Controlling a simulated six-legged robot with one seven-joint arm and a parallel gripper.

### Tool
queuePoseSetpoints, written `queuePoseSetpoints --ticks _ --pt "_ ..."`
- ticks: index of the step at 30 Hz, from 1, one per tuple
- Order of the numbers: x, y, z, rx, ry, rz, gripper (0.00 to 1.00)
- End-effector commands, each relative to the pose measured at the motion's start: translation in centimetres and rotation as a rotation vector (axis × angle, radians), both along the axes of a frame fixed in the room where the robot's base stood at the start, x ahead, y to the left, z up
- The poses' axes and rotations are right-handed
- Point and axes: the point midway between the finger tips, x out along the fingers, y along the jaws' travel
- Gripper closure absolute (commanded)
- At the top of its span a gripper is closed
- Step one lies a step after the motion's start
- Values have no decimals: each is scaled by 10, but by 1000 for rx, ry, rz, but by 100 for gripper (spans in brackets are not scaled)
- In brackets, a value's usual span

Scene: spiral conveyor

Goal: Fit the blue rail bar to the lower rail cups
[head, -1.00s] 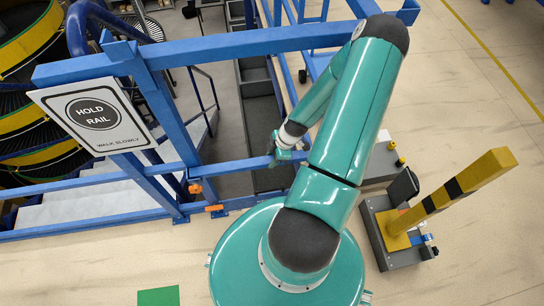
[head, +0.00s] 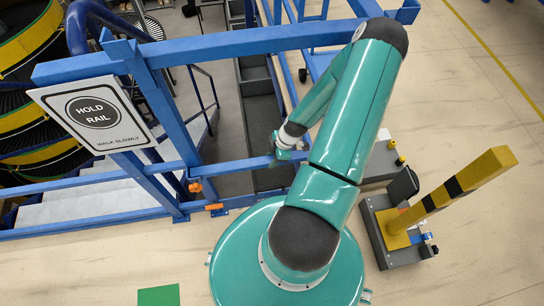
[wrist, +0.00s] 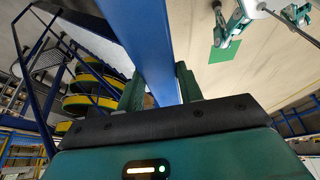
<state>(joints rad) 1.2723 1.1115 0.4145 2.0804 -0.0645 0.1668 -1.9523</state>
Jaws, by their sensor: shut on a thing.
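The blue rail bar (head: 236,166) runs roughly level across the gap to the right of the blue post. My gripper (head: 284,158) is shut on it near its right part, and my arm hides its right end. In the wrist view the bar (wrist: 147,45) passes between the two fingers of my gripper (wrist: 158,92). An orange cup (head: 195,187) sits on the post, below the bar's left end. Another orange piece (head: 214,208) is lower, near the bottom rail. The bar looks apart from and above both. I cannot tell whether its left end touches the post.
A HOLD RAIL sign (head: 97,114) hangs left on the blue frame, below a top rail (head: 225,43). A yellow-black post (head: 455,185) stands on a grey base at right. A green floor patch (head: 158,296) lies in front. Open floor is at far right.

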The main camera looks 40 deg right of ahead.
Motion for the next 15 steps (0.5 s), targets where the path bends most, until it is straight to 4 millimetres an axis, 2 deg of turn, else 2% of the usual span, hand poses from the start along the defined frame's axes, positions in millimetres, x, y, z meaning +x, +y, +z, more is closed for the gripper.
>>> queuePoseSetpoints --ticks 5,6,9,15 --pt "1 -1 0 -1 -2 -1 86" --pt "1 -1 0 -1 -2 -1 58" --pt "1 0 0 -1 -1 -2 38" --pt "0 0 -1 0 0 -1 38"
